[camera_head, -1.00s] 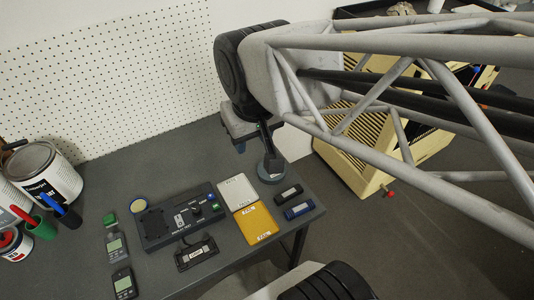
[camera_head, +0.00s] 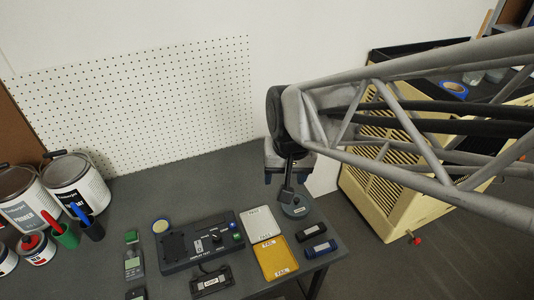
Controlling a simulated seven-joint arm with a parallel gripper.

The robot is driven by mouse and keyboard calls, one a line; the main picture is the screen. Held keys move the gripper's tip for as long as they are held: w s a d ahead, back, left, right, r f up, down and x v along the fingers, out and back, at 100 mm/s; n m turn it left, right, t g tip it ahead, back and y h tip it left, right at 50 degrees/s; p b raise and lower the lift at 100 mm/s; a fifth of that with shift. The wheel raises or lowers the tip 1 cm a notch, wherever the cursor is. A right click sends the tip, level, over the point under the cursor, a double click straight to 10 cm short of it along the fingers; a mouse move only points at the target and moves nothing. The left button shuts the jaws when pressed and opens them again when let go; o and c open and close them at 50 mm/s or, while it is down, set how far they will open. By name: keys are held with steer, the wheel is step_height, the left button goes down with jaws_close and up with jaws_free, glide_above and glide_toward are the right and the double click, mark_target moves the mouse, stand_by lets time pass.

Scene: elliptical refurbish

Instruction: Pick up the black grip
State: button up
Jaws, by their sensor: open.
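The black grip (camera_head: 313,230) is a small dark bar with a pale label. It lies near the right edge of the grey table (camera_head: 190,187), just behind a similar blue grip (camera_head: 319,248). My gripper (camera_head: 288,178) hangs above the back right of the table, up and left of the black grip and apart from it. Its two fingers are spread, and nothing shows held in them. A dark upright post on a round grey base (camera_head: 295,206) shows just below and between the fingers; I cannot tell how near they are to it.
A white tray (camera_head: 259,226) and a yellow tray (camera_head: 275,259) lie left of the grips. A black test box (camera_head: 202,241) stands further left. Paint cans (camera_head: 75,182) and markers are at far left. A beige slatted unit (camera_head: 375,205) stands right of the table.

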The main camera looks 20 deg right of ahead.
steer(key=w+d+f+m+g, duration=0.1)
steer(key=w+d+f+m, duration=0.15)
steer(key=f, duration=0.35)
steer(key=w+d+f+m, duration=0.1)
steer(key=d+f+m, duration=0.3)
steer(key=f, duration=0.2)
steer(key=m+y, duration=0.2)
steer(key=m, duration=0.5)
glide_above(312, 230)
steer(key=d, duration=0.1)
steer(key=shift+g, duration=0.4)
step_height(312, 230, down, 14)
steer(key=shift+d+r, duration=0.1)
steer(key=shift+r, duration=0.15)
steer(key=shift+a+f, duration=0.25)
steer(key=shift+f, duration=1)
steer(key=shift+a+f, duration=0.2)
steer(key=shift+f, duration=1.1)
steer(key=shift+a+f, duration=0.2)
steer(key=shift+f, duration=1.05)
